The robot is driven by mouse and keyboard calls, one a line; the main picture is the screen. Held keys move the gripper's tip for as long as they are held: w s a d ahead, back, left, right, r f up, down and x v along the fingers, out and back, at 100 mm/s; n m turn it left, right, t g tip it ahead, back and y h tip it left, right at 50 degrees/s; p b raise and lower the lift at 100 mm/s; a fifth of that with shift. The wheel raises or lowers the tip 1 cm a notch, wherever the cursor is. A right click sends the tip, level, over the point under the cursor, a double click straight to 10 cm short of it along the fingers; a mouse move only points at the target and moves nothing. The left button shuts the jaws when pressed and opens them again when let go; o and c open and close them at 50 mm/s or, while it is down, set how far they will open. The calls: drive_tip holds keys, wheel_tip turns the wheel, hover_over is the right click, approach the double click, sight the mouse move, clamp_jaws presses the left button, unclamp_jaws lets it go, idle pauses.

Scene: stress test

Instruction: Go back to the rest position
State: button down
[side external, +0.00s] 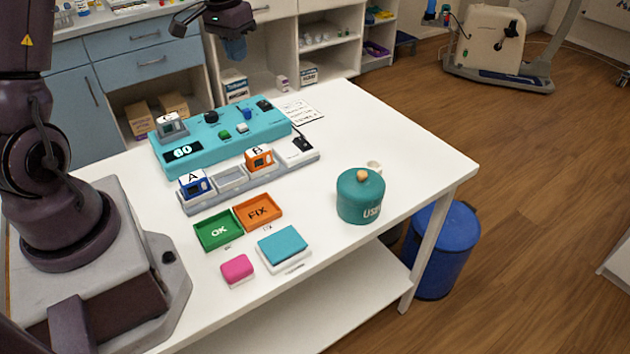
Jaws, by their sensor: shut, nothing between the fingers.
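My gripper (235,48) hangs at the top of the side external view, partly cut off by the frame edge. It is shut and empty, raised beyond the teal test device and clear of everything on the table. The white table (400,140) fills the middle of the view. The teal device (215,148) has a display reading 60, a block marked C (171,127), a black knob and several buttons. In front of it, a grey rack (231,180) holds a blue block A (195,185) and an orange block B (259,158).
A green OK tray (217,230), an orange FIX tray (258,212), a pink block (237,270), a teal pad (282,245) and a lidded teal pot (361,197) stand toward the front. A blue bin (440,250) stands on the floor.

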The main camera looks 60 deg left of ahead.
drive_tip(key=s+d+r+m+t, duration=0.1)
drive_tip(key=s+d+r+t, duration=0.1)
drive_tip(key=s+d+r, duration=0.3)
drive_tip(key=s+d+r+m+t, duration=0.2)
drive_tip(key=s+d+r, duration=0.4)
drive_tip(key=s+d, duration=0.6)
drive_tip(key=d, duration=0.6)
drive_tip(key=shift+r, duration=0.15)
